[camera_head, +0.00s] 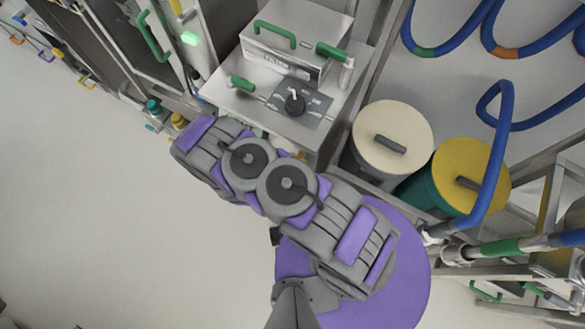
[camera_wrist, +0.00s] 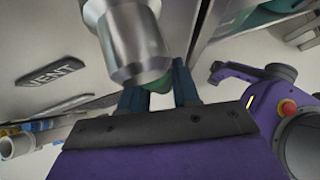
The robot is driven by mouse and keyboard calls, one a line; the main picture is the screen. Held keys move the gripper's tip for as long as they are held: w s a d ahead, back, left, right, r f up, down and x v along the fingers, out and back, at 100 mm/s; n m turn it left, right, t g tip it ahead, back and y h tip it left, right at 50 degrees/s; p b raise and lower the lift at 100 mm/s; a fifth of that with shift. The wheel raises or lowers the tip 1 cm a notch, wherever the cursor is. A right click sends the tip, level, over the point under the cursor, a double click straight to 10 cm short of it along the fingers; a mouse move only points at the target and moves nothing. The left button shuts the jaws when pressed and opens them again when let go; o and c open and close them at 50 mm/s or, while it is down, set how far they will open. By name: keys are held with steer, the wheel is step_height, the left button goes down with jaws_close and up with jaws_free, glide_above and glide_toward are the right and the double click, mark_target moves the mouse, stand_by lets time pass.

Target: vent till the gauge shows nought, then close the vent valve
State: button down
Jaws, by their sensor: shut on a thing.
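In the wrist view, my gripper (camera_wrist: 160,92) has its two dark blue fingers shut on a small green part (camera_wrist: 158,83), probably the vent valve's handle. Most of this part is hidden behind a thick metal cylinder (camera_wrist: 132,45) and the fingers. A dark label reading VENT (camera_wrist: 58,72) is on the pale panel to the left. In the head view, my arm's purple and grey links cover the gripper and the front of the machine below its top. I cannot make out a gauge face or its reading in either view.
A steel machine (camera_head: 225,97) with green handles and a black rotary knob (camera_head: 295,103) stands beyond my arm. A cream-lidded bin (camera_head: 395,128) and a yellow-lidded bin (camera_head: 462,165) stand to its right. Blue hoses (camera_head: 502,120) hang at right. Floor at left (camera_head: 80,190) is clear.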

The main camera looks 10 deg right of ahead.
steer(key=c, duration=0.9)
jaws_free()
steer(key=shift+d, duration=0.2)
steer(key=shift+s+a+r, duration=0.1)
steer(key=shift+a+r, duration=0.2)
steer(key=shift+a, duration=0.1)
steer(key=p+v, duration=0.4)
steer(key=v, duration=1.2)
steer(key=shift+s+r, duration=0.15)
steer(key=shift+r, duration=0.05)
